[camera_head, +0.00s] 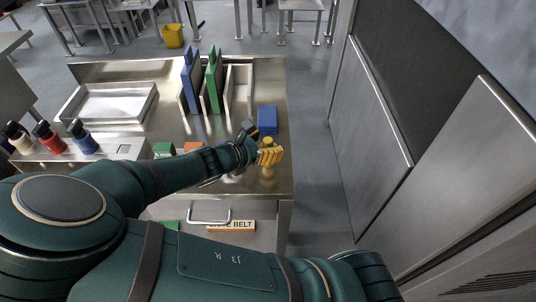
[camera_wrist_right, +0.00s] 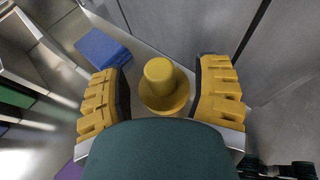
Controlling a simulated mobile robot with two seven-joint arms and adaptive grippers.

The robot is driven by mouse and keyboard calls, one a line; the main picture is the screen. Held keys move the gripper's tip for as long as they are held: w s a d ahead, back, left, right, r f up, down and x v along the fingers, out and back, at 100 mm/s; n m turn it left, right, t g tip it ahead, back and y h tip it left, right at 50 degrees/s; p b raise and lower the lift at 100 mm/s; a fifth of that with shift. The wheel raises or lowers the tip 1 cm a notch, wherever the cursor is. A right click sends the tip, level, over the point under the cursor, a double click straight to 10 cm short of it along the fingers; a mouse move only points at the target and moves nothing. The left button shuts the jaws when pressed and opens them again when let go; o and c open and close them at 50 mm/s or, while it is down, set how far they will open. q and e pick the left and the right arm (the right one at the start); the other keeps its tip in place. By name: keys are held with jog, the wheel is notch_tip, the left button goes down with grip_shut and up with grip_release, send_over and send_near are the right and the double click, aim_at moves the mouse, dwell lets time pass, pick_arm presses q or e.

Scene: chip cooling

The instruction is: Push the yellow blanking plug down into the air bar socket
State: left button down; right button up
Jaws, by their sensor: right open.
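The yellow blanking plug (camera_wrist_right: 159,70) stands upright between my right gripper's fingers in the right wrist view, its round cap above a wider yellow collar. My right gripper (camera_wrist_right: 163,95) is open, with a ribbed yellow finger on each side of the plug and a visible gap to each. In the head view the right gripper (camera_head: 270,157) is at the right end of the bench, and the plug's top (camera_head: 267,141) shows just behind its fingers. The air bar socket is hidden under the plug and gripper; how deep the plug sits cannot be told. My left gripper is not in view.
A blue box (camera_head: 267,119) lies just behind the plug. Blue (camera_head: 190,80) and green (camera_head: 213,80) upright panels stand in the middle of the steel bench. A metal tray (camera_head: 110,104) and several capped bottles are at left. A grey cabinet wall (camera_head: 370,110) rises beyond the right aisle.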

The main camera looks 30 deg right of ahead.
jog(key=shift+w+d+f, duration=0.1)
jog(key=shift+d+f, duration=0.1)
jog(key=shift+d, duration=0.3)
grip_shut()
jog(key=shift+r, duration=0.1)
